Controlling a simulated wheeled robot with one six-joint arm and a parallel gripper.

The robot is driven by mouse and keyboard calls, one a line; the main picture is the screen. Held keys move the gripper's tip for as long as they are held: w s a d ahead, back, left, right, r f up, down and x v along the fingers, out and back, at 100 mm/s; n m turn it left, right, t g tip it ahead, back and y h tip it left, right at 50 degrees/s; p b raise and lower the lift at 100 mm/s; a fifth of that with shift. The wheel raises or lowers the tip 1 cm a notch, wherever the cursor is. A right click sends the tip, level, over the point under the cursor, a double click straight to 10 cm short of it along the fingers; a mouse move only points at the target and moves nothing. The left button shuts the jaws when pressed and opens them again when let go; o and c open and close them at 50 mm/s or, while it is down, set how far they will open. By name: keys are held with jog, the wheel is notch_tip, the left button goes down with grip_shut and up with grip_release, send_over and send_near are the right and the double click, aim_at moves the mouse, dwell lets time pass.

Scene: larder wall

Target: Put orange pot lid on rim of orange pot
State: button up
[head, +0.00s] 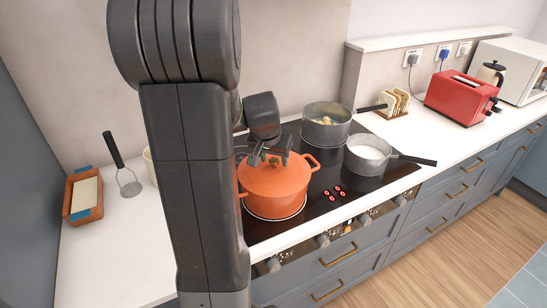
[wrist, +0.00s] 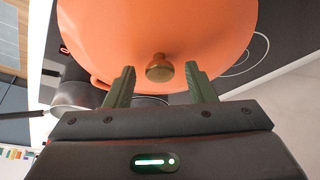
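The orange pot (head: 272,206) stands on the front left of the black hob, with a loop handle showing at its right. The orange pot lid (head: 290,178) lies over the pot's top and looks level; part of its edge is hidden by my arm. In the wrist view the lid (wrist: 160,25) fills the top, with its round brass knob (wrist: 159,68) near the fingertips. My gripper (wrist: 160,76) is open, one green finger on each side of the knob, with a gap on both sides. In the head view my gripper (head: 269,154) is just above the lid.
A grey pot (head: 326,132) with food and a grey pan (head: 368,163) with white contents stand right of the orange pot. A toast rack (head: 396,104) and red toaster (head: 462,98) are farther right. A masher (head: 129,183) and wooden tray (head: 83,212) lie left.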

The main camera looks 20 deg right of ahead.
jog(key=shift+r, duration=0.4)
jog(key=v, duration=1.1)
jog(key=shift+s+r+b, duration=0.15)
jog(key=shift+s+b, duration=0.05)
jog(key=shift+b, duration=0.2)
jog(key=shift+a, duration=0.1)
jog(key=x, duration=1.2)
jog(key=shift+w+f, duration=0.1)
jog(key=shift+f, duration=0.25)
notch_tip(320, 180, up, 3)
jog(key=shift+f+p, duration=0.25)
jog(key=shift+p, duration=0.1)
jog(key=shift+r, duration=0.3)
